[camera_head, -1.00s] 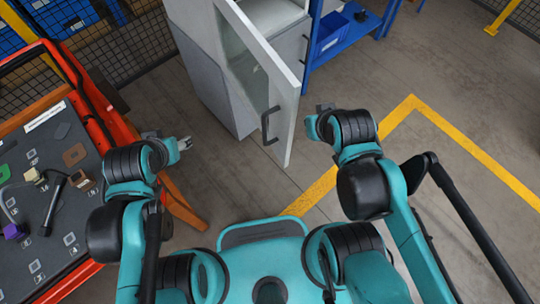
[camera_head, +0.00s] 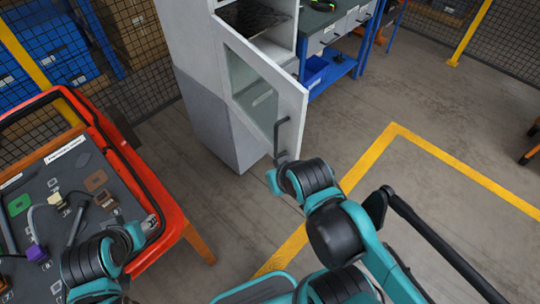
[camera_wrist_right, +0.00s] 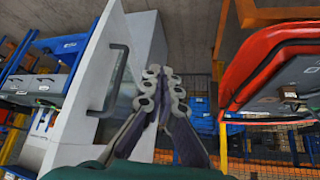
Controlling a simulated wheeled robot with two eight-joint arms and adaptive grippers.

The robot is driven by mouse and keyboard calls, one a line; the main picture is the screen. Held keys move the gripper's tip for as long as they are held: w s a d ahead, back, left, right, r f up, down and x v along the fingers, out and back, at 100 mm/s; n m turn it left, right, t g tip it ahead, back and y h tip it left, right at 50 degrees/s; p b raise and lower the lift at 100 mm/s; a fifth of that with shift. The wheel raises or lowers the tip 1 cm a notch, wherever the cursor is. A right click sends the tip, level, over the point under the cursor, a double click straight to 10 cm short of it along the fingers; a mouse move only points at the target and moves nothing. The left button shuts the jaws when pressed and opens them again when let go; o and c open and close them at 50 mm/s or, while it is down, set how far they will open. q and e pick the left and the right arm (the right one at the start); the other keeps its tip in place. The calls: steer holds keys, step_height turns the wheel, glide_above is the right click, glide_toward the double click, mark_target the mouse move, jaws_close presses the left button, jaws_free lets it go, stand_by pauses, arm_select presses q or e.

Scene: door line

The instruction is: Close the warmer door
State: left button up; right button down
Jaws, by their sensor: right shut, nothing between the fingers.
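The warmer (camera_head: 215,105) is a tall white and grey cabinet at the upper middle of the head view. Its white door (camera_head: 262,90), with a glass pane and a dark handle (camera_head: 281,135), stands open, swung out from the cabinet. My right gripper (camera_head: 279,163) is at the door's lower free corner, just below the handle. In the right wrist view, its fingers (camera_wrist_right: 165,85) are shut and empty, beside the handle (camera_wrist_right: 118,82) on the handle side of the door (camera_wrist_right: 80,110). Contact with the door cannot be told. My left gripper (camera_head: 151,224) is at the orange-framed board, its fingers too small to judge.
The orange-framed board (camera_head: 150,180) with connectors and cables stands at the left. A blue workbench (camera_head: 345,65) with drawers and a blue bin is beyond the warmer. Mesh fencing (camera_head: 150,50) runs behind.

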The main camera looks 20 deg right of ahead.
steer(key=a, duration=0.1)
steer(key=n+g+h+b, duration=0.2)
steer(key=n+g+h, duration=0.5)
steer(key=n, duration=1.3)
glide_toward(293, 148)
steer(key=f, duration=0.2)
steer(key=f+t+h, duration=0.1)
steer(key=f, duration=0.1)
steer(key=s+f+h, duration=0.1)
steer(key=f, duration=0.1)
steer(key=shift+s+a+f+t, duration=0.1)
steer(key=shift+a+f+t, duration=0.05)
steer(key=shift+a+t, duration=0.25)
arm_select(q)
steer(key=shift+s+a+f+b, duration=0.15)
steer(key=shift+a+f+b, duration=0.05)
steer(key=shift+f, duration=0.5)
steer(key=shift+s+a+f+b, duration=0.1)
steer(key=shift+a+f+b, duration=0.1)
steer(key=shift+f, duration=0.5)
arm_select(e)
steer(key=shift+w+d+r, duration=0.15)
steer(key=shift+w+d, duration=0.05)
steer(key=shift+d, duration=0.7)
steer(key=shift+w+d+r, duration=0.15)
steer(key=shift+w+d, duration=0.05)
steer(key=shift+d, duration=0.65)
